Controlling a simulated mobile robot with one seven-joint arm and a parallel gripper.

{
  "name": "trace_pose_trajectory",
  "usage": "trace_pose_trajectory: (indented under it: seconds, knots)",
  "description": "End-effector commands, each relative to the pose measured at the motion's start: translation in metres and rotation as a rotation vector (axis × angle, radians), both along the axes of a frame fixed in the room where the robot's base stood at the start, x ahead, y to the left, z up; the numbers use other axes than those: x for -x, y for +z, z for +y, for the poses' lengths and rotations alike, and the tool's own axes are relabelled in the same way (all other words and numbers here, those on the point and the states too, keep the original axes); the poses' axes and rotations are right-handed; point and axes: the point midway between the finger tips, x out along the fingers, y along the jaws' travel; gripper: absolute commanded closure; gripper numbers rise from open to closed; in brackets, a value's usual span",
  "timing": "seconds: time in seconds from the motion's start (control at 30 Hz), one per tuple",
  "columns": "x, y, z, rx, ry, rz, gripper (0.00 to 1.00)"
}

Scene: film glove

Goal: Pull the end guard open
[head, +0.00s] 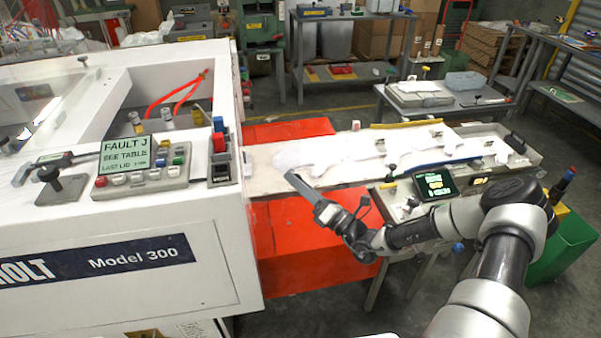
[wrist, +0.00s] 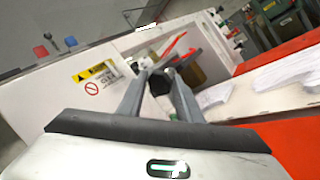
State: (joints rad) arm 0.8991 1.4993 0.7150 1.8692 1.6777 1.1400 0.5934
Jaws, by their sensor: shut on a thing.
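The white machine (head: 225,235) marked Model 300 fills the left of the head view. Its end toward the conveyor faces my arm. In the wrist view a white panel (wrist: 55,95) with a yellow warning label and a red no-entry sign stands just beyond my gripper; it seems to be the end guard, but its outline is unclear. My gripper (head: 291,178) points left toward that end, above the red base. In the wrist view the fingers (wrist: 158,72) converge on a small dark piece, perhaps the guard's handle (wrist: 159,84). The fingers hide much of it, and it cannot be made out in the head view.
The conveyor bed (head: 330,178) with white gloves runs right from the machine, past red panels (head: 300,250). A small dark screen (head: 436,186) stands beside my forearm. A green bin (head: 565,245) is at the right.

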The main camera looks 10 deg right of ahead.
Motion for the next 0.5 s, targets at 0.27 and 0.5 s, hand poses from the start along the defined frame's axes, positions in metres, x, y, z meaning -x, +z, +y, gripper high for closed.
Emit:
trace_pose_trajectory:
  seconds: [0.27,0.5]
  knots:
    - [0.0096,0.0065,0.014,-0.009,-0.012,-0.01,1.0]
    - [0.0103,0.006,0.0144,-0.009,-0.017,-0.009,1.0]
